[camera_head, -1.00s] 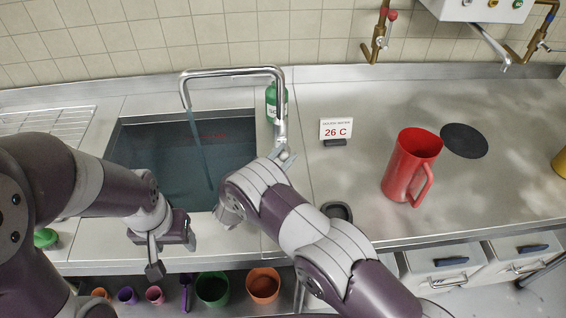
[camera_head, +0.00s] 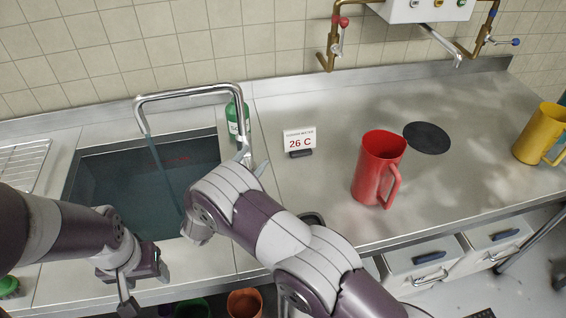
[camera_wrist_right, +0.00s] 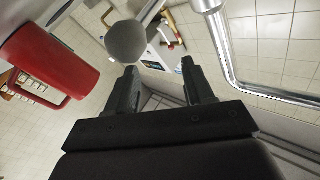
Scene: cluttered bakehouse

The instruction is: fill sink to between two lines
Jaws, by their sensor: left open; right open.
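The sink (camera_head: 75,193) holds dark water, and a stream (camera_head: 165,178) falls into it from the chrome tap (camera_head: 190,90). A faint red mark (camera_head: 182,159) shows at the sink's back wall; two separate lines cannot be made out. My left gripper (camera_head: 144,288) is open and empty, over the sink's front edge. My right gripper (camera_wrist_right: 158,68) is open in the right wrist view, with nothing between its fingers. In the head view its hand is mostly hidden behind my arm, near the tap's base. The chrome pipe (camera_wrist_right: 225,60) passes beside it in the wrist view.
A red jug (camera_head: 377,170), a dark round pad (camera_head: 427,137), a yellow jug (camera_head: 540,135) and a sign reading 26 C (camera_head: 299,139) stand on the right counter. A green bottle (camera_head: 236,120) is behind the tap. A drying rack (camera_head: 22,165) is at left.

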